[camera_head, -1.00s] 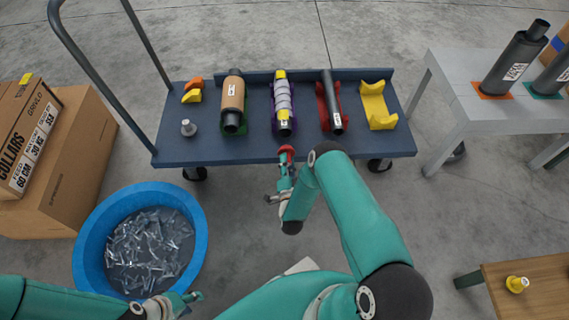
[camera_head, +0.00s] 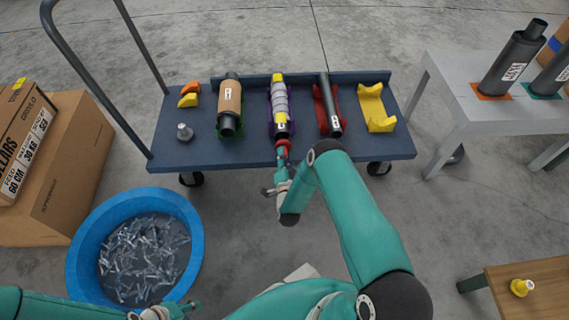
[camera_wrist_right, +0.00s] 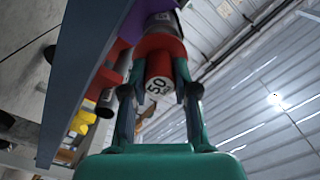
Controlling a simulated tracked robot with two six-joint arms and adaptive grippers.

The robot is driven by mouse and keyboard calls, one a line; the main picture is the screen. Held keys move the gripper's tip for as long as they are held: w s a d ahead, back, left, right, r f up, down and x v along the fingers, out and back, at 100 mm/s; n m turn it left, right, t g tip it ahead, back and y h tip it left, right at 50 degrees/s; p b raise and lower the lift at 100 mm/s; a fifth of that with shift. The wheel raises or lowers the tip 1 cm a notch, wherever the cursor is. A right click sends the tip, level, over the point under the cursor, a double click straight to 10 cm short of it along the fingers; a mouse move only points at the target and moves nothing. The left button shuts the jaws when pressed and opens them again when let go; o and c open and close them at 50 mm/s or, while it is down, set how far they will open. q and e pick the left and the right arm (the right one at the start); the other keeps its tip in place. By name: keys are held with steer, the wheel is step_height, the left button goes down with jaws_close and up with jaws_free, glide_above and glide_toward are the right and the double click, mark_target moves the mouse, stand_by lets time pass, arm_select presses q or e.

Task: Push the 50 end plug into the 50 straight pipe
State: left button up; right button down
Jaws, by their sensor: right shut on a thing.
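The red 50 end plug (camera_head: 283,143) is in the jaws of my right gripper (camera_head: 283,152), at the cart's front edge. In the right wrist view the plug (camera_wrist_right: 159,66) shows its "50" face, with the fingers of the gripper (camera_wrist_right: 161,92) on both sides. A pipe with yellow ends and a grey wrapped middle (camera_head: 280,101) lies in a purple cradle, in line with the plug; I take it as the 50 straight pipe. The plug is right at its near end; whether it is inside is hidden. My left gripper (camera_head: 190,308) is low at the left, its jaws too small to judge.
On the blue cart (camera_head: 205,150), a tan-wrapped muffler (camera_head: 230,98) lies to the left and a dark pipe (camera_head: 328,105) in a red cradle to the right. A yellow cradle (camera_head: 374,108) is empty. A blue tub (camera_head: 190,265) stands on the floor.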

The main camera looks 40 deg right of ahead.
steer(key=shift+w+d, duration=0.35)
steer(key=shift+w, duration=0.25)
steer(key=shift+r, duration=0.1)
stand_by(0.3)
steer(key=shift+b+x, duration=1.3)
steer(key=shift+x, duration=0.15)
stand_by(1.0)
steer(key=c, duration=0.8)
jaws_free()
steer(key=v, duration=0.7)
steer(key=shift+s+a, duration=0.15)
steer(key=shift+s, duration=0.1)
